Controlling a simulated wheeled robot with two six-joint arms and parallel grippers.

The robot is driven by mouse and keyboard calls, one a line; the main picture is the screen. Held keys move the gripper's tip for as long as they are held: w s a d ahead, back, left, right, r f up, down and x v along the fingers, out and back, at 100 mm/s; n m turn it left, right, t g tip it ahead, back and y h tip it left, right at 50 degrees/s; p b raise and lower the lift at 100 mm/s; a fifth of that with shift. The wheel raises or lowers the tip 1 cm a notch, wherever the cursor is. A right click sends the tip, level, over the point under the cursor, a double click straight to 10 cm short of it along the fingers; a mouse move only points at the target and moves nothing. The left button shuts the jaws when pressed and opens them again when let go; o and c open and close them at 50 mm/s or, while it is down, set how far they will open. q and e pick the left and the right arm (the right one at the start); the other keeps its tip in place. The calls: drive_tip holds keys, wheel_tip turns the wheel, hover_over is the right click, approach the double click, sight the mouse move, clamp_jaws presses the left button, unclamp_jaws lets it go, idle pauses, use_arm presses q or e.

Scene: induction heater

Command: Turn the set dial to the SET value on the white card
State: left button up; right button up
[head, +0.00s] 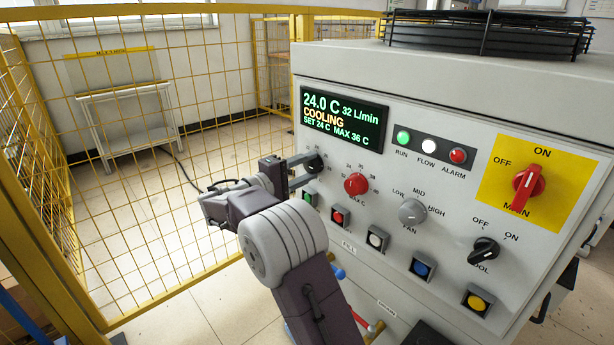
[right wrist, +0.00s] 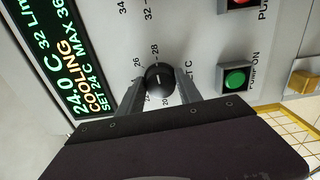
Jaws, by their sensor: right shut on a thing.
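The set dial (head: 314,163) is a small black knob on the grey panel, below the left part of the display; the right wrist view also shows it (right wrist: 160,79), with numbers such as 26 and 28 around it. My right gripper (head: 309,168) is shut on this dial, one finger on each side, as the right wrist view shows (right wrist: 158,92). The display (head: 341,119) reads 24.0 C, 32 L/min, COOLING, SET 24 C, MAX 36 C. I cannot make out a white card with a SET value. My left gripper is not in view.
A red MAX C dial (head: 356,184) sits just right of the set dial. A grey fan knob (head: 412,211), a black knob (head: 484,250) and a red main switch (head: 528,184) are further right. Push buttons line the panel below. A yellow mesh fence (head: 150,100) stands left.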

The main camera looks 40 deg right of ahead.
drive_tip(key=shift+f+m+b, duration=0.1)
drive_tip(key=shift+m+b, duration=0.2)
drive_tip(key=shift+m, duration=0.1)
drive_tip(key=o, duration=1.3)
drive_tip(key=shift+o, duration=0.2)
drive_tip(key=shift+a, duration=0.35)
drive_tip(key=a+p, duration=0.3)
drive_tip(key=a, duration=0.5)
drive_tip(key=shift+s+a, duration=0.2)
drive_tip(key=shift+s, duration=0.2)
